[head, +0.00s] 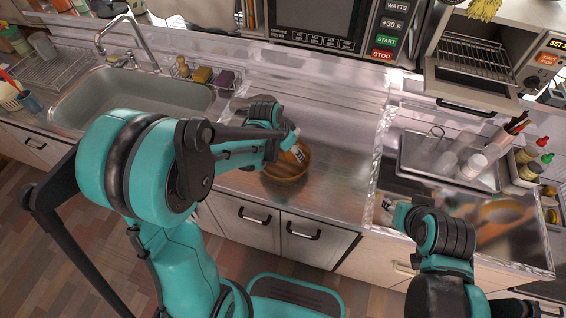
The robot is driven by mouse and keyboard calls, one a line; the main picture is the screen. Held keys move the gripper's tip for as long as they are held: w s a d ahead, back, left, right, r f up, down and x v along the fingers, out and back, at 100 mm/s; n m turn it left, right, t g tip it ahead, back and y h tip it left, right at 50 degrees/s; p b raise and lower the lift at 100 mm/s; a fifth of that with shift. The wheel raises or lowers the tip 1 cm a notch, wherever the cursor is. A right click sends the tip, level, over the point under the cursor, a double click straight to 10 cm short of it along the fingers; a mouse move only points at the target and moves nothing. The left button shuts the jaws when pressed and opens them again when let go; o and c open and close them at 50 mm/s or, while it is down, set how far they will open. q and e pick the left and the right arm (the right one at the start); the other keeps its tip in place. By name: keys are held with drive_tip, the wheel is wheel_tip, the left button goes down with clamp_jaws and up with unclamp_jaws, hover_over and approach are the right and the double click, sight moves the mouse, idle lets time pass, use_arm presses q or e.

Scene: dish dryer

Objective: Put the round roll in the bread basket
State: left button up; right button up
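A round brown basket (290,174) stands on the steel counter in the middle, partly covered by my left arm. My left gripper (297,150) is over the basket, with its fingertips at or inside the rim. Orange-brown surface shows around the fingertips, but I cannot make out whether it is the round roll or the basket's inside. Whether the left fingers are open or shut is not clear. My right gripper (392,206) is low over the counter's front right part, apart from the basket. Its finger opening is too small to tell. No roll is clearly visible elsewhere.
A sink (125,92) with a faucet (128,55) is at the left. A metal tray (420,158) with glasses and white cups is at the right, beside a bottle rack (526,165). A microwave (325,25) and an open toaster oven (470,60) stand behind.

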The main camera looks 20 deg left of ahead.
sight(286, 164)
use_arm(q)
drive_tip(key=shift+s+a+f+b, duration=0.15)
drive_tip(key=shift+s+a+f, duration=0.15)
drive_tip(key=shift+a+f, duration=0.25)
drive_tip(key=shift+s+a+f+b, duration=0.15)
drive_tip(key=shift+s+a+f, duration=0.15)
drive_tip(key=shift+a, duration=0.35)
drive_tip(key=shift+f+b, duration=0.95)
drive_tip(key=shift+f, duration=1)
drive_tip(key=shift+f, duration=0.15)
drive_tip(key=o, duration=1.2)
